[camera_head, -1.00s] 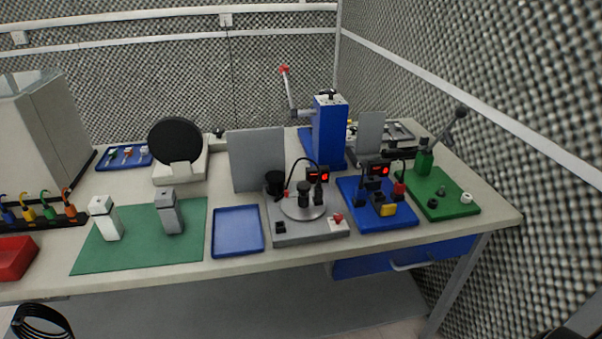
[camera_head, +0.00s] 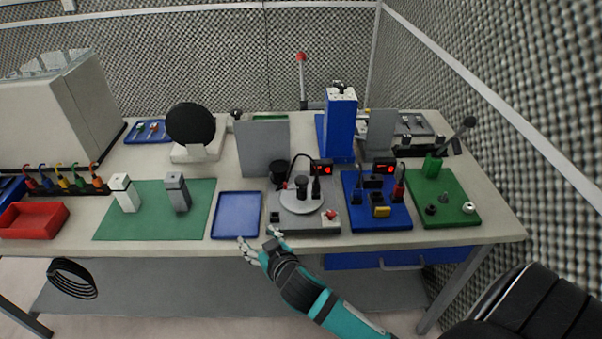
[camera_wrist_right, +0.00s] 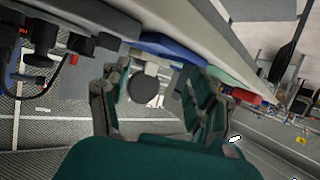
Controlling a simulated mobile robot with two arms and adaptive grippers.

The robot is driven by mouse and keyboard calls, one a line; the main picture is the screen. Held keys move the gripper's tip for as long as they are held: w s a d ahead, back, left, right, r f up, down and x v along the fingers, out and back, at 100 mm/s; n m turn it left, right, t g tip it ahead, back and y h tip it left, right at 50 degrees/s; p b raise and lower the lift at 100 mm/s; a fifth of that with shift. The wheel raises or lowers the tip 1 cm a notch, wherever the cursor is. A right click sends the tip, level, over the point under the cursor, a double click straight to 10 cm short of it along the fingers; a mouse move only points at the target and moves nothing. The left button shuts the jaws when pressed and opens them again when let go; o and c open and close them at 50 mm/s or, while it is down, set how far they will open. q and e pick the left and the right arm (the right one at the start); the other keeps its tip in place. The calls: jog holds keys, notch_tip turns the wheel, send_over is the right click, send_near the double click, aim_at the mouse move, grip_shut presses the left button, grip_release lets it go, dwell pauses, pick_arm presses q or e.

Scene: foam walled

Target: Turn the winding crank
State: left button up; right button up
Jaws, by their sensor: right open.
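No part is plainly marked as the winding crank. My right gripper (camera_head: 258,240) is open and empty at the bench's front edge, by the blue tray and left of the grey station. Its spread fingers also show in the right wrist view (camera_wrist_right: 155,95). My left gripper is out of view.
The blue tray (camera_head: 237,217) is empty. A blue station (camera_head: 376,222) stands between the grey and green ones. A tall blue press (camera_head: 341,130) with a red-knobbed lever stands behind. The green mat (camera_head: 150,222) holds two blocks. A red bin (camera_head: 33,221) is at left.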

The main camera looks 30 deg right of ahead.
jog(key=w+a+r+n+t+y, duration=0.2)
jog(key=w+a+r+n+y, duration=0.3)
jog(key=r, duration=0.4)
jog(key=w+a+r+n+t+y, duration=0.25)
jog(key=w+a+r+y, duration=0.3)
jog(key=r, duration=0.35)
notch_tip(320, 180, up, 5)
jog(key=g+h+p, duration=0.2)
jog(key=g+h, duration=0.8)
jog(key=g, duration=0.8)
send_over(302, 179)
jog(key=shift+m, duration=0.35)
notch_tip(302, 179, down, 18)
jog(key=p, duration=0.4)
jog(key=shift+r, duration=0.1)
